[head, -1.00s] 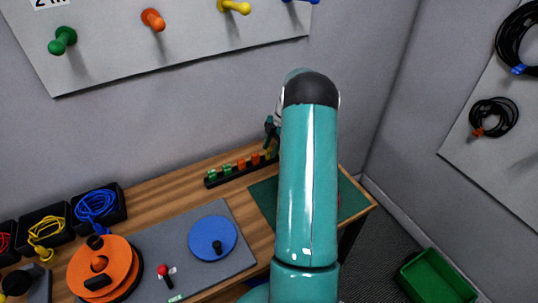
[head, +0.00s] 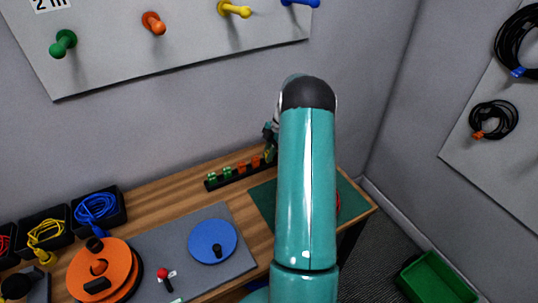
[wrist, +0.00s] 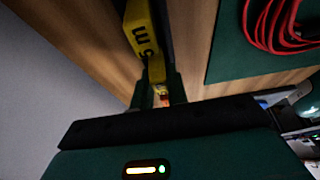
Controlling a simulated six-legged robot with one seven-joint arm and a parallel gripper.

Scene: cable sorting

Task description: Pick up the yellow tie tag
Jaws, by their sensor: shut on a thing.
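The yellow tie tag (wrist: 143,38) shows large in the wrist view, with dark lettering on its face. My gripper (wrist: 160,92) is shut on it, with a finger on each side of its lower end. In the head view my gripper (head: 269,135) is mostly hidden behind my teal arm, at the right end of the dark tag rack (head: 228,179). Green tags (head: 213,176) and orange tags (head: 242,167) stand in the rack. Whether the yellow tag is clear of the rack cannot be told.
A green mat (head: 262,203) with a red cable (wrist: 285,28) lies right of the rack. A grey mat (head: 240,262) with a blue disc (head: 213,241), an orange reel (head: 118,262) and dark cable bins (head: 118,207) are to the left. A wall and pegboard stand behind.

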